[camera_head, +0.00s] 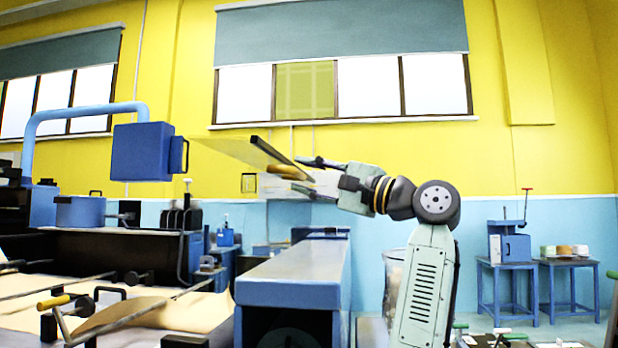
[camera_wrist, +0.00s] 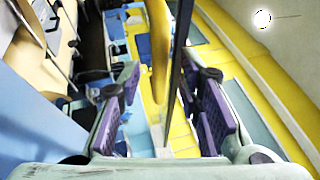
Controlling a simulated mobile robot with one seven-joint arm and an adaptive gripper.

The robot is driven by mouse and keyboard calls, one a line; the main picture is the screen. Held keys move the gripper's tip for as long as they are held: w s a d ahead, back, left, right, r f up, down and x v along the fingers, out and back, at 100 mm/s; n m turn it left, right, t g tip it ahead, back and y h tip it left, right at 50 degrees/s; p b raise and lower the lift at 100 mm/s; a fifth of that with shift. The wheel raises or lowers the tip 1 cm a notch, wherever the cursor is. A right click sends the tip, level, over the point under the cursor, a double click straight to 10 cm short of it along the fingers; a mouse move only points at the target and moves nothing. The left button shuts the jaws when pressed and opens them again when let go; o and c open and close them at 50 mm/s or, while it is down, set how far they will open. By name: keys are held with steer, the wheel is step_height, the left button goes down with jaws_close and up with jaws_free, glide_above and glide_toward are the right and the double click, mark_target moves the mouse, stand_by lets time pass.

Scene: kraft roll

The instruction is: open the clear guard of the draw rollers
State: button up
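The clear guard (camera_head: 240,151) is a thin see-through panel with a dark edge, raised and tilted in the middle of the head view. Its yellow handle (camera_head: 290,172) is at the end near my gripper (camera_head: 308,175). In the wrist view the yellow handle (camera_wrist: 158,50) and a dark edge bar (camera_wrist: 179,60) run between the purple-padded fingers of my gripper (camera_wrist: 163,98). The fingers stand apart with visible gaps on both sides, and neither pad visibly touches the handle. The draw rollers cannot be made out clearly.
A blue box (camera_head: 140,152) on a bent blue pipe (camera_head: 75,108) hangs left of the guard. Brown paper (camera_head: 150,312) and rods lie at lower left. Small blue tables (camera_head: 508,265) stand at right.

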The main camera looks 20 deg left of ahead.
steer(key=v, duration=1.2)
stand_by(0.5)
